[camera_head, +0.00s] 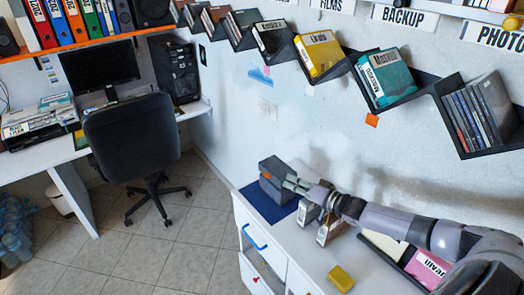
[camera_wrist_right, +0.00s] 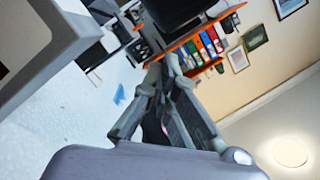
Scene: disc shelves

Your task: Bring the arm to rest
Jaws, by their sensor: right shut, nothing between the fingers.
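My right arm (camera_head: 390,220) reaches in from the right edge of the head view, stretched leftward over the white cabinet. My right gripper (camera_head: 291,184) is shut and empty, beside a dark grey box-like thing (camera_head: 272,168) at the cabinet's far left end. I cannot tell whether they touch. In the wrist view my right gripper (camera_wrist_right: 163,66) shows its fingers converging, with nothing held between them. My left gripper is not in view.
A white cabinet (camera_head: 300,258) carries a blue mat (camera_head: 256,203), a yellow block (camera_head: 341,278) and a pink-labelled case (camera_head: 428,268) under my arm. A dark zigzag shelf (camera_head: 437,85) with discs runs along the wall. An office chair (camera_head: 130,130) stands on the open floor.

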